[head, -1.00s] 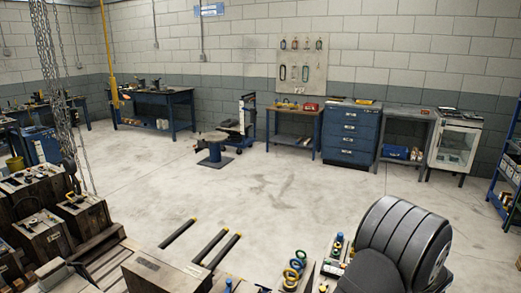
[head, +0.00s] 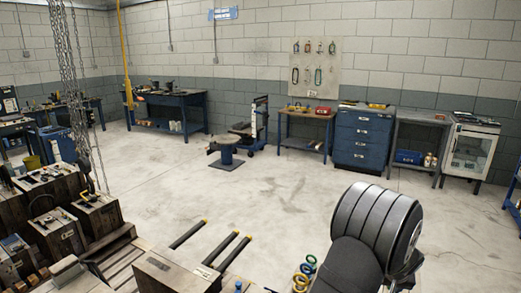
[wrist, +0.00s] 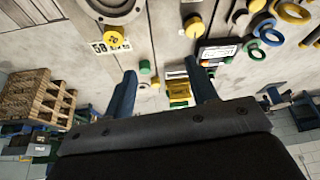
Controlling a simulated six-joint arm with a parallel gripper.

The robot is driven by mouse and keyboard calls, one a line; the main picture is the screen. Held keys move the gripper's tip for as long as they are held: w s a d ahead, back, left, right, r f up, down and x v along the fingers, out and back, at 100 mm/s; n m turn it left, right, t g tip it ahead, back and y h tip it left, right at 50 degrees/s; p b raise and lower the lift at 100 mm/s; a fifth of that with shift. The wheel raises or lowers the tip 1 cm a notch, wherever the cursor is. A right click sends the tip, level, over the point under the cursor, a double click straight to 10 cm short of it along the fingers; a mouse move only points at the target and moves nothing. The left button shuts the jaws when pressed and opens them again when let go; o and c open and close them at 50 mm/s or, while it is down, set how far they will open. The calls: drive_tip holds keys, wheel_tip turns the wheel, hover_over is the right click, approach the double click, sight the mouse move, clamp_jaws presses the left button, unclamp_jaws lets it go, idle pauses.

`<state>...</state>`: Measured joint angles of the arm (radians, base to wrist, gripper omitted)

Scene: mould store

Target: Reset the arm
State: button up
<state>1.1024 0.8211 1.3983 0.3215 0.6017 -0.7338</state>
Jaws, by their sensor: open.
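In the wrist view my gripper (wrist: 163,88) is open, its two blue fingers apart with nothing held between them. Beyond the fingers are a small yellow box (wrist: 179,88) and a green knob (wrist: 145,67); I cannot tell the distance to them. In the head view a dark ribbed part of my arm (head: 378,228) stands at the lower right; the gripper itself does not show there.
Wooden mould blocks (head: 65,225) stand at lower left under hanging chains (head: 75,90). Three dark bars with yellow tips (head: 222,248) project near the front. Coloured rings (head: 304,272) lie beside my arm. A blue drawer cabinet (head: 364,138) and benches line the back wall.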

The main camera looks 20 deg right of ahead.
drive_tip(key=w+a+n+y, duration=0.3)
drive_tip(key=w+a+n, duration=0.5)
drive_tip(key=w+a, duration=1.7)
drive_tip(key=a, duration=0.2)
drive_tip(key=shift+a+r+t, duration=0.2)
drive_tip(key=shift+a+t, duration=0.2)
drive_tip(key=o, duration=1.1)
drive_tip(key=shift+s+d, duration=0.1)
drive_tip(key=shift+c, duration=0.2)
drive_tip(key=s+d+r+m+g+h, duration=0.1)
drive_tip(key=s+d+r+m+h, duration=0.1)
drive_tip(key=s+d+m, duration=0.55)
drive_tip(key=s+d+r+m+h, duration=0.2)
drive_tip(key=s+d+m, duration=0.15)
drive_tip(key=s, duration=0.75)
drive_tip(key=shift+n, duration=0.5)
drive_tip(key=x, duration=1)
drive_tip(key=shift+w+d+r, duration=0.1)
drive_tip(key=shift+d, duration=0.15)
